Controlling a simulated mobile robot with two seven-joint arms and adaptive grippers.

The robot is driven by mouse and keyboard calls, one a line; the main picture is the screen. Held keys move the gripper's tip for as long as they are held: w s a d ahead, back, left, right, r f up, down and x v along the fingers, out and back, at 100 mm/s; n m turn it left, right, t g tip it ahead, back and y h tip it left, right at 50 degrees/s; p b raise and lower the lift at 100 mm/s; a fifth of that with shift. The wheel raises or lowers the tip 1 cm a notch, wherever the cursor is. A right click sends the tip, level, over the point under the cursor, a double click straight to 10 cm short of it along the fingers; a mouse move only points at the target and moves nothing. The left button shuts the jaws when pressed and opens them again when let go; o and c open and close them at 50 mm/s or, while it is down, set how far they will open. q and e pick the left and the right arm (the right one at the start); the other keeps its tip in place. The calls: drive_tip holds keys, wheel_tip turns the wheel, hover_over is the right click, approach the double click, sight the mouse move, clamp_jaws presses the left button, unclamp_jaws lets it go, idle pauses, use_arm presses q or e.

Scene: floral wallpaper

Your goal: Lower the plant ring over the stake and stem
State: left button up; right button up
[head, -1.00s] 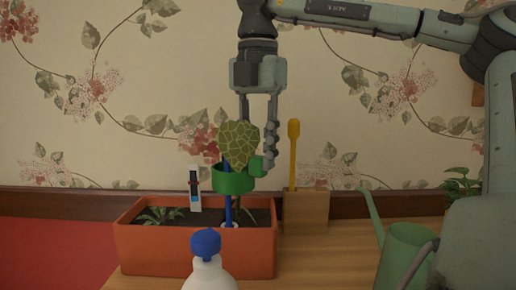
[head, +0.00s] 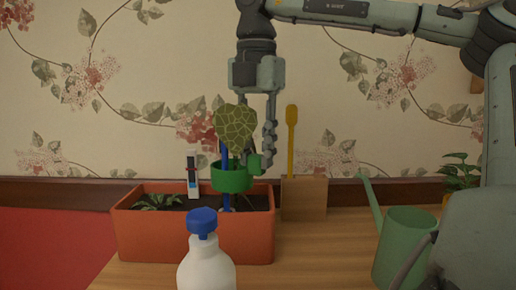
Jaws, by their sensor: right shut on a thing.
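The green plant ring (head: 231,179) is held by its side tab in my right gripper (head: 259,158), whose fingers point down and are shut on it. The ring hangs just above the orange planter (head: 195,240). The blue stake (head: 225,152) shows above the ring and again below it, near the soil, so it appears to pass through the ring. The large patterned leaf (head: 236,127) rises above the ring, in front of the gripper. The stem is mostly hidden by the ring. My left gripper is out of view.
A white bottle with a blue cap (head: 204,262) stands in front of the planter. A wooden block with a yellow stick (head: 303,200) stands to the right, with a green watering can (head: 404,245) nearer. A white marker (head: 192,178) stands in the planter.

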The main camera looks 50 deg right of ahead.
drive_tip(key=o, duration=1.1)
drive_tip(key=shift+f, duration=0.1)
drive_tip(key=shift+r, duration=0.4)
drive_tip(key=shift+s+r, duration=0.15)
drive_tip(key=shift+r, duration=5.55)
